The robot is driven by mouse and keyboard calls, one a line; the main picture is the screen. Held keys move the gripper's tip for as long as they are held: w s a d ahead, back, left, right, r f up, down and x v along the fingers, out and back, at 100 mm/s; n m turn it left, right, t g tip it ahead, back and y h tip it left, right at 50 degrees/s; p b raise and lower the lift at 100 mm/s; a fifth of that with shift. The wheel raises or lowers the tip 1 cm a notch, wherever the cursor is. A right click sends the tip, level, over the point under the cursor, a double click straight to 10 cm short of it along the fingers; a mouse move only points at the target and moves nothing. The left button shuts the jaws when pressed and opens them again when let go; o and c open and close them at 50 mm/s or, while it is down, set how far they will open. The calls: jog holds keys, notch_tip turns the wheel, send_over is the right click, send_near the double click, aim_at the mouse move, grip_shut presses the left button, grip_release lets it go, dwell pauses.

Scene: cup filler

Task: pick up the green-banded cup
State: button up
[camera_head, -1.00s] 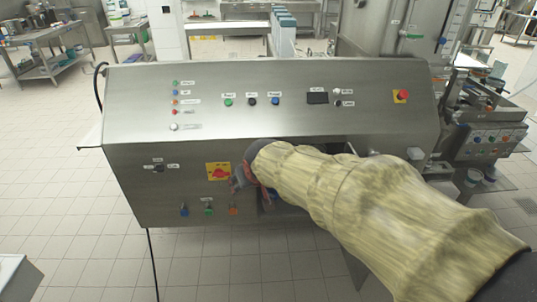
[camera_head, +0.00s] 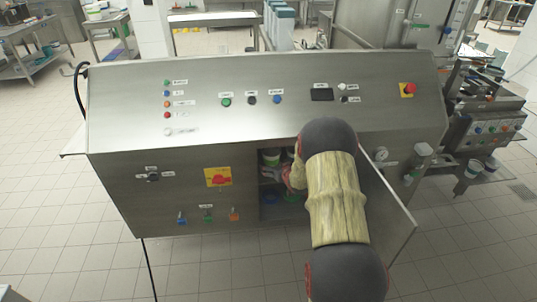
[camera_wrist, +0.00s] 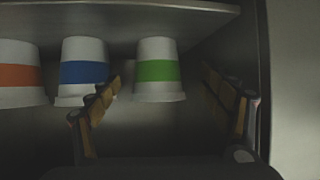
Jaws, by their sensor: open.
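The green-banded cup (camera_wrist: 158,72) is white with a green band and appears mouth down, wider at its lower end. In the wrist view it is between the two fingers of my gripper (camera_wrist: 162,88), which is open, with gaps on both sides. How far the cup lies beyond the fingertips is hard to tell. In the head view my gripper (camera_head: 283,173) is at the opening of the machine's compartment, partly hidden by my arm.
A blue-banded cup (camera_wrist: 83,72) stands left of the green one, close to the left finger. An orange-banded cup (camera_wrist: 18,75) is further left. A shelf (camera_wrist: 110,18) lies above, and a side wall closes the right. The compartment's open door (camera_head: 392,210) is right of my arm.

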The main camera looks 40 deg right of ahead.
jog(key=x, duration=0.2)
jog(key=shift+w+d+b, duration=0.2)
jog(key=shift+w+b, duration=0.15)
jog(key=shift+b, duration=0.05)
jog(key=b+x, duration=0.1)
jog(key=x, duration=0.1)
jog(key=b+x, duration=0.1)
jog(key=x, duration=0.1)
jog(key=shift+d+f, duration=0.15)
jog(key=shift+f, duration=0.25)
jog(key=shift+w+d+f, duration=0.1)
jog(key=shift+w+d, duration=0.1)
jog(key=shift+w, duration=0.3)
jog(key=c, duration=0.3)
jog(key=c, duration=0.6)
